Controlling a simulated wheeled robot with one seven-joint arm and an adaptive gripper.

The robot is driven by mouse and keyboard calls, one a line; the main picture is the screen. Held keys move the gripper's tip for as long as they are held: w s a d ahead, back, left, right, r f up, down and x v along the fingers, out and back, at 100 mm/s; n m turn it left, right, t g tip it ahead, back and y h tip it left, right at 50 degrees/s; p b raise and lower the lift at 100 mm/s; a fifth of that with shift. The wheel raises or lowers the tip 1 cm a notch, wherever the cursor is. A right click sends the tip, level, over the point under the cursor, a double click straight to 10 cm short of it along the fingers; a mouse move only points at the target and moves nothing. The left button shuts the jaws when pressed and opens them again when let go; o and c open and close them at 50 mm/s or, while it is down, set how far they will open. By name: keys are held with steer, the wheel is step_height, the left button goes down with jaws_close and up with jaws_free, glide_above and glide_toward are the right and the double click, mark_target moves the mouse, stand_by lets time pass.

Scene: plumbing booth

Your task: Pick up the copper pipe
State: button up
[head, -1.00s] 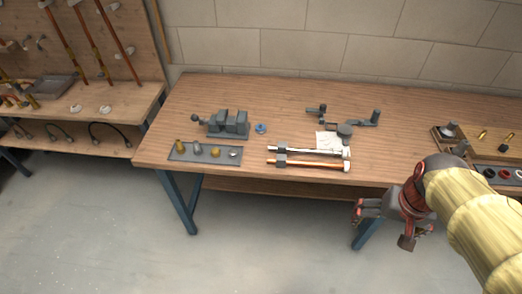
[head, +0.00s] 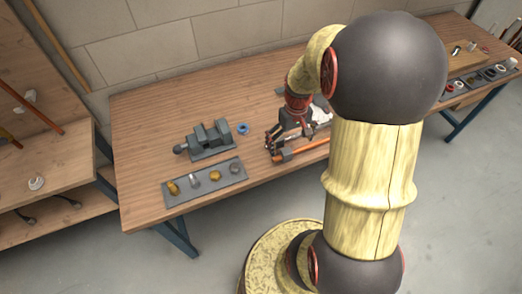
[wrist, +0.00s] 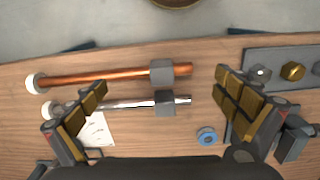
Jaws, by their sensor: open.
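The copper pipe (wrist: 110,77) lies across the workbench in the wrist view, with a white end piece at its left and a grey block near its right end. In the head view a short orange stretch of the copper pipe (head: 305,152) shows; my arm hides the rest. A silver pipe (wrist: 135,104) lies parallel beside it, also with a grey block. My gripper (wrist: 158,108) is open and empty, its fingers spread wide over the pipes. It also shows in the head view (head: 275,145), just over the pipes. I cannot tell its height above them.
A grey vise (head: 208,138) stands left of the pipes, beside a blue ring (head: 242,129). A grey tray (head: 205,190) with several fittings lies at the front edge. White paper (wrist: 97,130) lies near the silver pipe. A wall backs the bench.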

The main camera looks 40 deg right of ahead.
mark_target(286, 151)
steer(key=shift+w, duration=0.35)
steer(key=shift+s+d, duration=0.1)
steer(key=shift+s, duration=0.05)
steer(key=shift+s+d+f+n, duration=0.1)
steer(key=shift+s+f+n, duration=0.05)
steer(key=shift+f+n, duration=0.2)
steer(key=shift+w+f+b, duration=0.25)
steer(key=shift+f+b, duration=0.15)
steer(key=shift+f, duration=0.5)
steer(key=shift+w+a+f+b, duration=0.15)
steer(key=shift+f+b, duration=0.15)
steer(key=shift+f, duration=0.55)
steer(key=shift+w+f+b, duration=0.2)
steer(key=shift+f+b, duration=0.1)
steer(key=shift+f, duration=0.6)
steer(key=shift+w+a+f+b, duration=0.15)
steer(key=shift+f+b, duration=0.15)
steer(key=shift+f, duration=0.55)
steer(key=shift+c, duration=0.3)
steer(key=shift+s, duration=0.1)
steer(key=c, duration=1.3)
